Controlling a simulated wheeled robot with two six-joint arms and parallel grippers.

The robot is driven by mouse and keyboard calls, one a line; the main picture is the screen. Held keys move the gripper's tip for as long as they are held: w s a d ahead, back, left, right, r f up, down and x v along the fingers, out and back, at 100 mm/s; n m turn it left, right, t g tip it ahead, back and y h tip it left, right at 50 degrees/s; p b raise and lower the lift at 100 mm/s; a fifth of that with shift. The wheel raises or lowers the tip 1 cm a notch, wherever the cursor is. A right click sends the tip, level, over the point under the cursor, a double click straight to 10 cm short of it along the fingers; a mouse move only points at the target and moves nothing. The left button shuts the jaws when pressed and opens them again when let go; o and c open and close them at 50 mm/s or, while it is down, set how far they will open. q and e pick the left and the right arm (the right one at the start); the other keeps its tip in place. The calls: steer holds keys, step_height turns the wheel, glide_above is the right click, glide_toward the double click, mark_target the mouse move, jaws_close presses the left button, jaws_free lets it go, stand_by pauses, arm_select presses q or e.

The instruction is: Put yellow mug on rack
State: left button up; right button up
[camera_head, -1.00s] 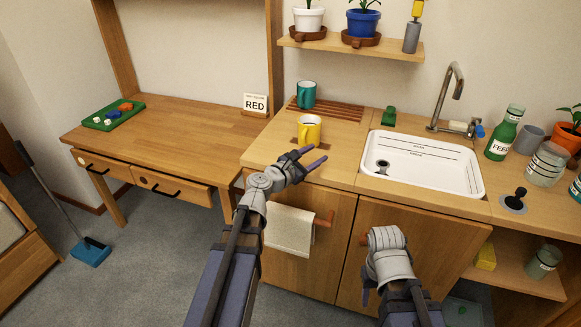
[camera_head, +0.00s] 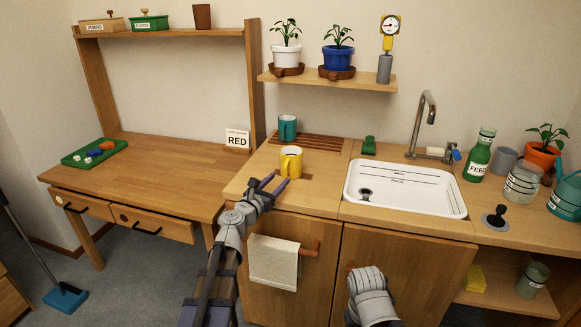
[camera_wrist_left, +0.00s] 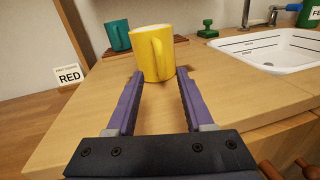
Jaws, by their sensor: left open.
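The yellow mug (camera_head: 291,160) stands upright on the wooden counter, near its front left part. The wrist view shows the mug (camera_wrist_left: 150,55) just beyond the fingertips, its handle towards me. My left gripper (camera_head: 278,181) is open and empty, with a finger to either side of the mug's handle line but short of the mug. The slatted wooden rack (camera_head: 318,142) lies at the back of the counter, behind the mug. A teal mug (camera_head: 287,128) stands at the rack's left end. My right arm's wrist shows low in the head view; its fingers are hidden.
A white sink (camera_head: 405,190) with a tap (camera_head: 425,115) is to the right. A green stamp-like object (camera_head: 369,146) stands between rack and sink. A card reading RED (camera_head: 237,139) stands on the desk at left. A shelf with potted plants (camera_head: 330,80) hangs above the rack.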

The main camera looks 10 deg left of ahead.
mark_target(285, 174)
arm_select(q)
steer(key=x, duration=0.4)
steer(key=shift+w+d, duration=0.1)
steer(key=shift+w, duration=0.1)
steer(key=shift+s, duration=0.1)
jaws_close()
stand_by(1.1)
